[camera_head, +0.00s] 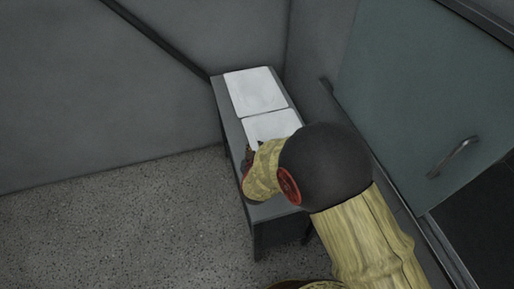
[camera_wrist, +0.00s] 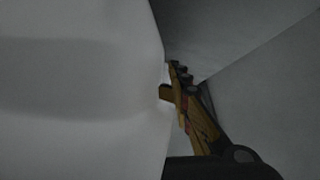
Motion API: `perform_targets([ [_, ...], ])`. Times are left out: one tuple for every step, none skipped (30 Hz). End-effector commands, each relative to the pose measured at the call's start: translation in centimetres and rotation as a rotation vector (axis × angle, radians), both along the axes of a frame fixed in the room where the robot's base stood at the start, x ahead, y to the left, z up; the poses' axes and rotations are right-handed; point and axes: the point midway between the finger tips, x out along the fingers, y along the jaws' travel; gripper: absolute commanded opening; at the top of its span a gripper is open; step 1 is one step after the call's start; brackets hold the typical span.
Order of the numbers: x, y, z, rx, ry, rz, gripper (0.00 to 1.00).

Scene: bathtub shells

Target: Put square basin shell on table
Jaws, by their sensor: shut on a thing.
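A narrow grey table (camera_head: 231,128) stands in the corner against the walls. A flat white squarish shell (camera_head: 272,125), which I take for the square basin shell, is over the table's middle, partly hidden by my arm. My gripper (camera_head: 249,152) is at its near left edge, shut on it. In the wrist view the pale shell (camera_wrist: 75,95) fills the left half, with my gripper's finger (camera_wrist: 170,92) at its right edge. I cannot tell whether the shell touches the tabletop.
A second white squarish piece (camera_head: 255,91) lies at the table's far end, right beside the shell. A grey-green door or panel (camera_head: 425,95) with a metal handle (camera_head: 454,158) is on the right. The speckled floor (camera_head: 120,225) at left is clear.

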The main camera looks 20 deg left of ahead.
Motion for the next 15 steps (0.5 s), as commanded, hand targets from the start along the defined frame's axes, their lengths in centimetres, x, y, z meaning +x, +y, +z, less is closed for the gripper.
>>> perform_targets([
  [0.09, 0.07, 0.28, 0.001, -0.004, 0.001, 0.0],
  [0.09, 0.07, 0.28, 0.001, -0.004, 0.001, 0.0],
  [0.09, 0.06, 0.25, 0.001, -0.004, 0.001, 0.0],
  [0.08, 0.06, 0.18, 0.001, -0.003, 0.0, 0.0],
  [0.08, 0.06, 0.08, 0.001, -0.003, 0.0, 0.0],
  [0.07, 0.06, -0.05, 0.001, -0.003, 0.0, 0.0],
  [-0.01, -0.01, -0.25, 0.0, 0.0, 0.0, 0.18],
  [-0.01, -0.01, -0.2, 0.0, 0.0, 0.0, 0.2],
  [-0.01, -0.01, -0.18, 0.0, 0.0, 0.0, 0.22],
  [0.0, -0.02, -0.17, 0.0, 0.0, 0.0, 0.24],
  [-0.01, -0.02, -0.17, 0.0, 0.0, 0.0, 0.25],
  [-0.01, -0.02, -0.17, 0.0, 0.0, 0.0, 0.28],
  [-0.01, -0.02, -0.17, 0.0, 0.0, 0.0, 0.29],
  [-0.01, -0.02, -0.17, 0.0, 0.0, 0.0, 0.31],
  [-0.01, -0.02, -0.17, 0.0, 0.0, 0.0, 0.33],
])
